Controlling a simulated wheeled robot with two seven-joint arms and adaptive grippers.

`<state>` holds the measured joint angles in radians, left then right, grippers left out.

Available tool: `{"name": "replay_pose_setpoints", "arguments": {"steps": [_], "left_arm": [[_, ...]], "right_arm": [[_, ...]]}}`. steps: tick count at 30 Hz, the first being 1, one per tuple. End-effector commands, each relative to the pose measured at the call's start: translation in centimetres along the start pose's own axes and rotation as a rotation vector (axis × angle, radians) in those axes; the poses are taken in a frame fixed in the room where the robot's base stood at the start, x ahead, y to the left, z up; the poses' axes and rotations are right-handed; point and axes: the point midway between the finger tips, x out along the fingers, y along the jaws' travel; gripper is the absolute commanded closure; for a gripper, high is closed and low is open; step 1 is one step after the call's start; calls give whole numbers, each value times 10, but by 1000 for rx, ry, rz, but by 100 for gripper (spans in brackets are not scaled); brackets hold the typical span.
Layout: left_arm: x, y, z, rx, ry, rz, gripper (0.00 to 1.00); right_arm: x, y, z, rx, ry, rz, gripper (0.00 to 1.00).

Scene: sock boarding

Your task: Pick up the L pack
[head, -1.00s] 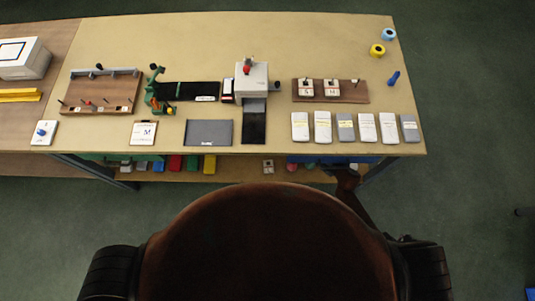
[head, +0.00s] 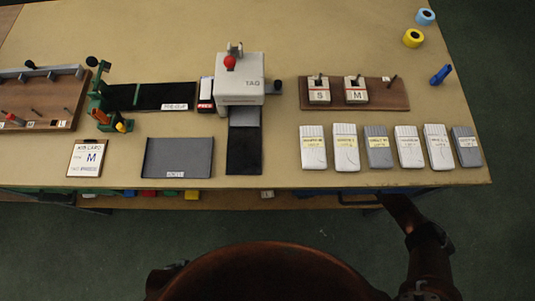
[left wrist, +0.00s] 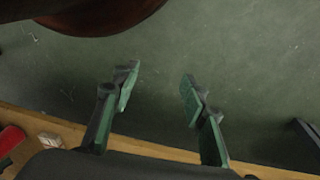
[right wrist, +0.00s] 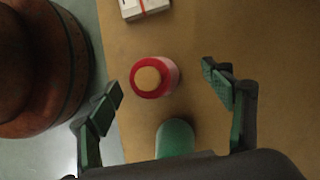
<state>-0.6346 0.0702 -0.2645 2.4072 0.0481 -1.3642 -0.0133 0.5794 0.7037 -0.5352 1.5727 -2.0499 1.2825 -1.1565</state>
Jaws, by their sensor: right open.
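Several slim white and grey packs lie in a row along the right front of the table in the head view, including a white pack (head: 313,147) at the left end and a grey pack (head: 466,147) at the right end. Their labels are too small to read, so I cannot tell which is the L pack. My right gripper (right wrist: 162,82) is open and empty, with a red-rimmed round item (right wrist: 150,77) and a green rounded item (right wrist: 175,138) in view between its fingers. My left gripper (left wrist: 158,80) is open and empty over the green floor.
A wooden rack (head: 388,95) holds S and M blocks behind the packs. A grey TAG machine (head: 240,85), a dark mat (head: 178,158) and a card marked M (head: 88,158) stand to the left. Blue tape (head: 425,17) and yellow tape (head: 413,38) lie at the back right.

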Motion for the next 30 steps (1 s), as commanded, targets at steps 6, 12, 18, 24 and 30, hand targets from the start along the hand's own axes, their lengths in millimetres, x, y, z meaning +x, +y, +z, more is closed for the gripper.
{"name": "replay_pose_setpoints", "arguments": {"steps": [6, 12, 18, 24, 30], "left_arm": [[15, 6, -10, 2, 46, 23, 60], [37, 15, -24, 4, 115, 51, 60], [52, 22, -36, 4, 178, 75, 60], [58, 26, -42, 2, 207, 85, 60], [81, 35, -55, -7, 286, 115, 60]], "right_arm": [[15, 0, 32, -20, 7, 0, 26], [33, 1, 70, -16, 5, 1, 26], [44, 1, 98, -13, 8, 1, 26], [49, 1, 107, -11, 9, 0, 26], [76, 2, 105, -8, 7, 4, 26]]}}
